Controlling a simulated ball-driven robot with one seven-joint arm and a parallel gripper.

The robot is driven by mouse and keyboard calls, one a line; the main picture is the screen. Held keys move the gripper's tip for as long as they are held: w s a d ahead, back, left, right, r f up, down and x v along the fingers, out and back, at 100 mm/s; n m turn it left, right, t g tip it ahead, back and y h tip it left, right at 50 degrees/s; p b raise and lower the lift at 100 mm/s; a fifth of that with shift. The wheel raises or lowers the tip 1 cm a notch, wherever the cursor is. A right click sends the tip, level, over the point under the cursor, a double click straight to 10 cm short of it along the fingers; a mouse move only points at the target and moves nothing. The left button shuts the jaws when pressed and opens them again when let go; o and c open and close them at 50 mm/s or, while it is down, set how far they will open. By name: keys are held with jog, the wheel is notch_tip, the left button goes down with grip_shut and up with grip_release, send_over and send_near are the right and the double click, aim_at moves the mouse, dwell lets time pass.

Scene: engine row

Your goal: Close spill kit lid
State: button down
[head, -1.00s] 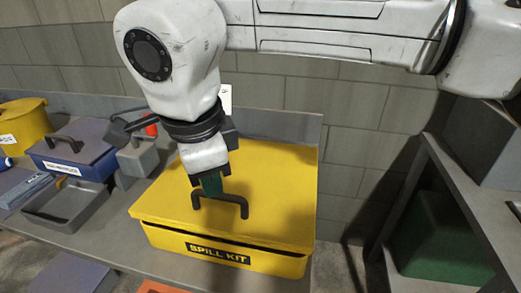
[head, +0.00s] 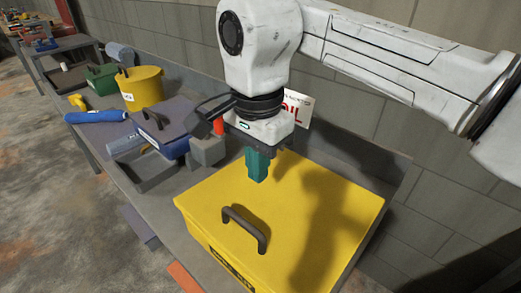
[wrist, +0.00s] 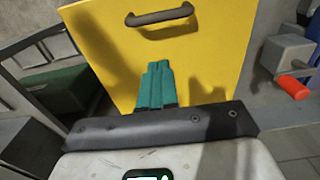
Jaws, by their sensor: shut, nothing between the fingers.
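The yellow spill kit (head: 330,215) stands on the bench with its lid down flat in the head view. A dark handle (head: 245,228) rises from the lid near its front edge. The lid (wrist: 215,60) and handle (wrist: 160,16) also show in the wrist view. My gripper (head: 257,180) has green fingers that are shut and empty. It is above the rear left part of the lid, behind the handle and apart from it. The fingers (wrist: 157,68) point towards the lid in the wrist view. The label on the front is partly cut off by the frame's lower edge.
Left of the kit are a grey block (head: 208,151), a blue box (head: 165,125), a grey tray (head: 150,172) and a yellow bucket (head: 140,88). A sign (head: 294,108) and the wall stand behind.

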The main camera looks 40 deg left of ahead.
jog(key=f, duration=0.2)
jog(key=s+f, duration=0.1)
jog(key=f, duration=0.2)
jog(key=s+f, duration=0.1)
jog(key=f, duration=0.1)
jog(key=shift+a+f+p, duration=0.1)
jog(key=shift+f+p, duration=0.15)
jog(key=shift+p, duration=0.15)
jog(key=shift+s+f, duration=0.25)
jog(key=shift+f, duration=0.1)
